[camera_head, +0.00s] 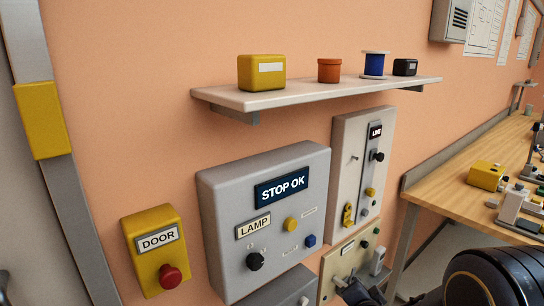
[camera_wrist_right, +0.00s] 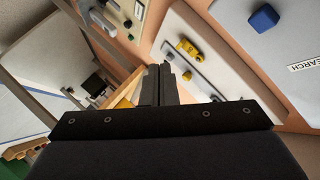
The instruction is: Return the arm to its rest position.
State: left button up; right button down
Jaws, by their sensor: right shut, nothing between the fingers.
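My right arm (camera_head: 490,278) comes in at the bottom right of the head view. Its dark gripper (camera_head: 358,291) is partly in view at the bottom edge, in front of the lower cream panel. In the right wrist view the two dark fingers of my right gripper (camera_wrist_right: 160,72) are together, with nothing seen between them. They point toward the wall panels. My left gripper is not in view.
A grey box (camera_head: 225,215) reading STOP OK, a yellow DOOR box (camera_head: 155,250) and a LIVE switch panel (camera_head: 345,150) are on the wall. A shelf (camera_head: 215,96) with small items is above. A cluttered wooden bench (camera_head: 440,175) stands right.

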jog(key=s+r+n+g+y, duration=0.1)
jog(key=s+n+g+y, duration=0.1)
jog(key=s, duration=0.8)
jog(key=s+a+r+n+g+y, duration=0.1)
jog(key=s+r+n+g+y, duration=0.1)
jog(key=s, duration=0.7)
jog(key=s+r+n+g+y, duration=0.2)
jog(key=s+n+g, duration=0.2)
jog(key=s, duration=0.6)
jog(key=shift+s+a+n, duration=0.35)
jog(key=shift+a+n, duration=0.05)
jog(key=shift+n, duration=0.3)
jog(key=shift+r, duration=0.1)
